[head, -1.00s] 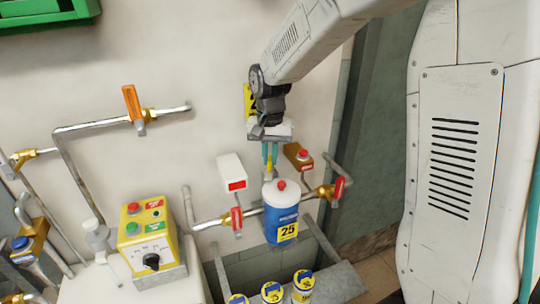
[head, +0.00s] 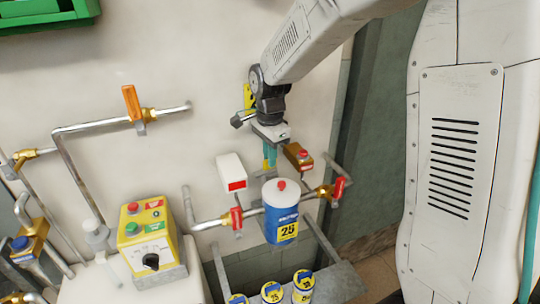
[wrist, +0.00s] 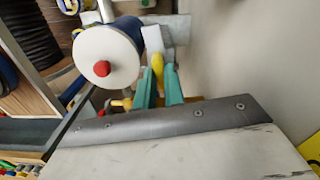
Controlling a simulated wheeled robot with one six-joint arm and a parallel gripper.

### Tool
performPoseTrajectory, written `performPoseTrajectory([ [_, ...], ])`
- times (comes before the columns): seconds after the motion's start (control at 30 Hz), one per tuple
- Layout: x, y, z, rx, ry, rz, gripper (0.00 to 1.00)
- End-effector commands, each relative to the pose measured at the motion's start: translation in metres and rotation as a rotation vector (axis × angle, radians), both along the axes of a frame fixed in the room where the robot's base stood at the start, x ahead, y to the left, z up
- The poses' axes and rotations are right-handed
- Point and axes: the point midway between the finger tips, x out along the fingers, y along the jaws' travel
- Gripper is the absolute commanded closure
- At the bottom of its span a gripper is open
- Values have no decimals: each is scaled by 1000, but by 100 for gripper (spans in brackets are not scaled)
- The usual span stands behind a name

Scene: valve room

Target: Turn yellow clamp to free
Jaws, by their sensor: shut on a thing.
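The yellow clamp (wrist: 157,70) shows in the wrist view as a small yellow piece between my two teal fingers. My gripper (head: 269,161) is shut on it, in front of the wall above the blue canister. In the head view the clamp (head: 265,163) is only a thin yellow strip beside the fingers, mostly hidden by them. In the wrist view my gripper (wrist: 160,80) reaches away past the canister's lid. How the clamp is mounted is not clear.
The blue canister (head: 282,228) with a white lid and red knob stands just below my gripper. A white box (head: 231,172) is to the left and a brown box with a red button (head: 298,156) to the right. Red-handled valves (head: 236,219) sit on the pipe nearby.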

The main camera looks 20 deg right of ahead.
Motion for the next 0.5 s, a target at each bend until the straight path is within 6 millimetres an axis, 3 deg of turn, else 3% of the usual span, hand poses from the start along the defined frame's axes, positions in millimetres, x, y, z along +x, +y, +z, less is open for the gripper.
performPoseTrajectory([
  [0.5,1,-1,1,-1,-2,-194,100],
])
